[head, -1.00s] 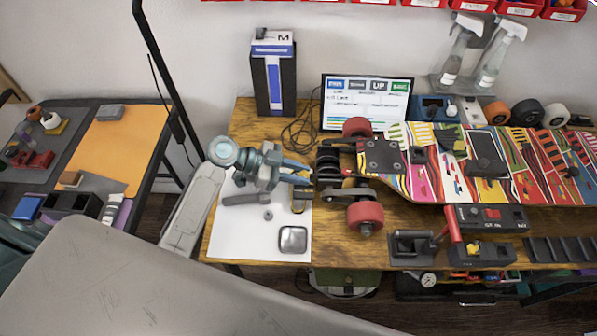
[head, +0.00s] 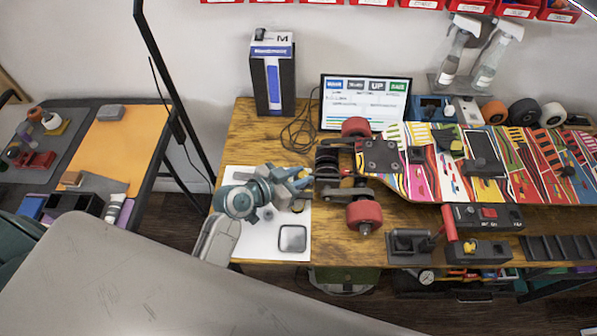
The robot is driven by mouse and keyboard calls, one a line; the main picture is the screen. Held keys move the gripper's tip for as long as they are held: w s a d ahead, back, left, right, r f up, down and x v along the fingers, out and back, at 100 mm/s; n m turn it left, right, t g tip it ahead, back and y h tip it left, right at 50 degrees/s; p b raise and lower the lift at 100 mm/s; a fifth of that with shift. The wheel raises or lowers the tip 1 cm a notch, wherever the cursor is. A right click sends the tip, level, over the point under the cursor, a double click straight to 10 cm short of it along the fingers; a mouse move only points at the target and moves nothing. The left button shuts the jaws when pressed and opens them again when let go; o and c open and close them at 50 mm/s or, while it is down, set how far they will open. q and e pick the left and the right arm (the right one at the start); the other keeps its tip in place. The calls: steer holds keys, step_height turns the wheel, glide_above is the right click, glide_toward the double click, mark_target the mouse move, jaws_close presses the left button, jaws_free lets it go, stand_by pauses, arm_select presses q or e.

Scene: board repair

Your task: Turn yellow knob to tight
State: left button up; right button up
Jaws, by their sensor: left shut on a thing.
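My left gripper (head: 303,182) reaches in from the left over the white mat (head: 262,249). Its fingertips are shut beside the near end of the skateboard's truck (head: 327,172). The yellow knob is hidden between the fingertips, so its turn position cannot be read. The skateboard (head: 425,160) lies across the bench with its red wheels (head: 364,216) at the left end. My right gripper is out of view.
A silver square tray (head: 292,238) and a partly hidden yellow part (head: 297,207) lie on the mat. A black fixture with a red lever (head: 449,224) stands at the bench's front. A screen (head: 366,103) and a boxed bottle (head: 273,75) stand behind.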

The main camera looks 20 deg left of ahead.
arm_select(q)
steer(key=shift+d+n+t+y, duration=0.1)
steer(key=shift+n+t+y, duration=0.3)
steer(key=shift+n, duration=0.1)
steer(key=o, duration=1)
steer(key=shift+s, duration=0.1)
steer(key=shift+s+a+r, duration=0.1)
steer(key=shift+s+a, duration=0.15)
steer(key=shift+s, duration=0.05)
steer(key=shift+b+v, duration=0.95)
steer(key=shift+v, duration=4)
steer(key=shift+r, duration=0.1)
